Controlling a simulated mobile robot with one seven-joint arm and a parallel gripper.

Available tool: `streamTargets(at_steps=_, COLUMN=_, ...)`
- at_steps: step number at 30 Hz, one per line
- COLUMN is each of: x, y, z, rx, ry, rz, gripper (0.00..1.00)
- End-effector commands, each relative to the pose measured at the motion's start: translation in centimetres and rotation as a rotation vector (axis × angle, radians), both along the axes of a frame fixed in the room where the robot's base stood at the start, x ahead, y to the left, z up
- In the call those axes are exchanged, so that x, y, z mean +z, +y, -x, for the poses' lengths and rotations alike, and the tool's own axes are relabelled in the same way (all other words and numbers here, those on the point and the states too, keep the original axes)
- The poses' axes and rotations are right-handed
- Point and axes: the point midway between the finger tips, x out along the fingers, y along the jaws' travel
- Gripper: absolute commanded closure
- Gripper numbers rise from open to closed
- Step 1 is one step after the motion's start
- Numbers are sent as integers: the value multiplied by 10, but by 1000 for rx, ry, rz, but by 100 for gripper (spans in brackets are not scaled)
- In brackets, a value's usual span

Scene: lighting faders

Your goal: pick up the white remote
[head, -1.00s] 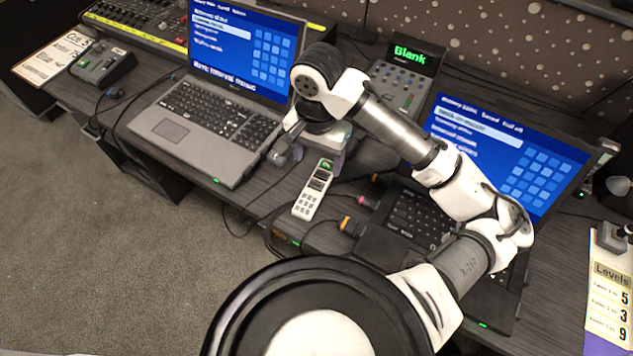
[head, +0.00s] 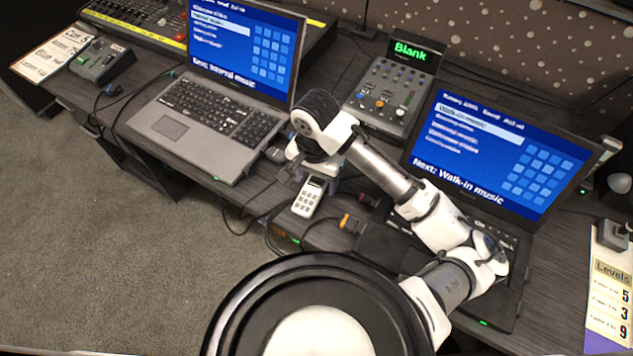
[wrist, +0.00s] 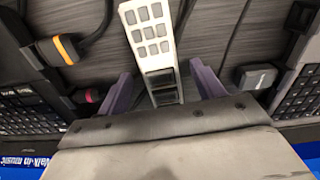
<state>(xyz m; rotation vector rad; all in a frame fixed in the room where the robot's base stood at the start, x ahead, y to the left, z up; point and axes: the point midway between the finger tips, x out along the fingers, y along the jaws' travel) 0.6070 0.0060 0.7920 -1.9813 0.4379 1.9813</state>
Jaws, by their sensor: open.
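The white remote (head: 308,201) lies on the dark desk between the two laptops, near the front edge. My gripper (wrist: 163,82) is open, with one finger on each side of the remote and a gap on both sides. I cannot tell how far above the desk the fingertips are.
A grey laptop (head: 205,120) stands to the left and a black laptop (head: 500,160) to the right, partly behind my arm. An orange-ended cable plug (head: 350,223) lies right of the remote. A fader box (head: 388,95) stands behind. Cables cross the desk front.

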Motion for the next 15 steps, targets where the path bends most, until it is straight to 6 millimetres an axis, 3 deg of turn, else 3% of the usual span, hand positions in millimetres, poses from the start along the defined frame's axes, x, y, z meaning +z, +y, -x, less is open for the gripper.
streamTargets(at_steps=2, x=0, y=0, z=0, rx=0, ry=0, rz=0, gripper=38)
streamTargets(at_steps=12, x=0, y=0, z=0, rx=0, ry=0, rz=0, gripper=82)
streamTargets(at_steps=15, x=0, y=0, z=0, rx=0, ry=0, rz=0, gripper=84)
